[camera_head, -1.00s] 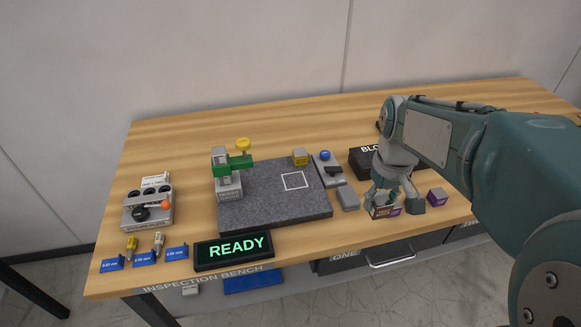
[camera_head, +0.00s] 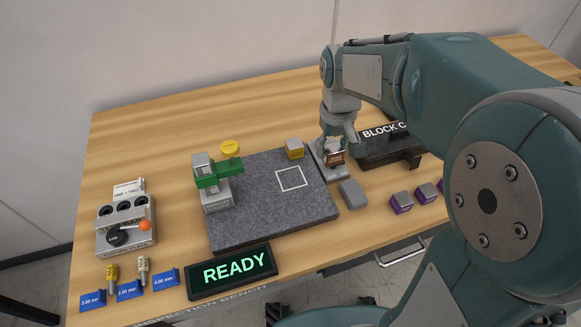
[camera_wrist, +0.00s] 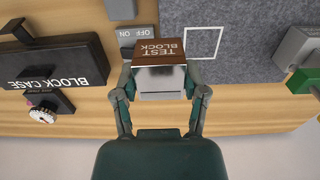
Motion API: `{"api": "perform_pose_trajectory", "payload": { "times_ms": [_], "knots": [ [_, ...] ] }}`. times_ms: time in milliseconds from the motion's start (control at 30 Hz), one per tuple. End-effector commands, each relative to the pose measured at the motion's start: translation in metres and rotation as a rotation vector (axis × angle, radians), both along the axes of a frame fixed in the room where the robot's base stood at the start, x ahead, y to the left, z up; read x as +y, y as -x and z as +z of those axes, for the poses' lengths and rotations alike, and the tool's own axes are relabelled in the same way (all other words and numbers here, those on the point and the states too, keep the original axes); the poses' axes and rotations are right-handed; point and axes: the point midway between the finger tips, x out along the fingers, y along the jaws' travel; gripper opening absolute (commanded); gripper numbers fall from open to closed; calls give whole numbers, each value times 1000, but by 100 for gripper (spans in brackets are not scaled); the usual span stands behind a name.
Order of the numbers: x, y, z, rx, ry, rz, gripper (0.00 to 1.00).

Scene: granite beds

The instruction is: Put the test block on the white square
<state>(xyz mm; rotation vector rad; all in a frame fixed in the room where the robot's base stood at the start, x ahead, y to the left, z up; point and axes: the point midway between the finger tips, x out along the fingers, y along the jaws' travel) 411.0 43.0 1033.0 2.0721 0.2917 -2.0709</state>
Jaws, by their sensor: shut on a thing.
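The test block (camera_wrist: 160,68) is brown and silver with "TEST BLOCK" lettering, seen close up in the wrist view. My gripper (camera_wrist: 160,88) is shut on it, one finger on each side. In the head view my gripper (camera_head: 335,140) holds the block (camera_head: 335,157) over the grey on/off switch unit, to the right of the granite plate. The white square (camera_head: 291,179) is an outline on the dark granite plate (camera_head: 262,215); it also shows in the wrist view (camera_wrist: 203,42), right of the block. The square is empty.
A yellow-topped block (camera_head: 295,148) sits at the plate's back right edge. A green-armed stand (camera_head: 215,185) is at the plate's left. A grey block (camera_head: 352,193), purple blocks (camera_head: 401,202) and the black block case (camera_head: 375,148) lie right. A READY sign (camera_head: 232,271) stands in front.

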Motion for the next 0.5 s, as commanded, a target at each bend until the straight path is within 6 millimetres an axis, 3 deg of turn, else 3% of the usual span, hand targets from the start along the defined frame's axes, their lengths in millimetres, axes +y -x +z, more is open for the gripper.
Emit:
{"api": "perform_pose_trajectory", "payload": {
  "times_ms": [200,500],
  "knots": [
    [43,-15,-21,2,1,5,0],
    [73,-27,-63,0,0,2,0]
  ]
}}
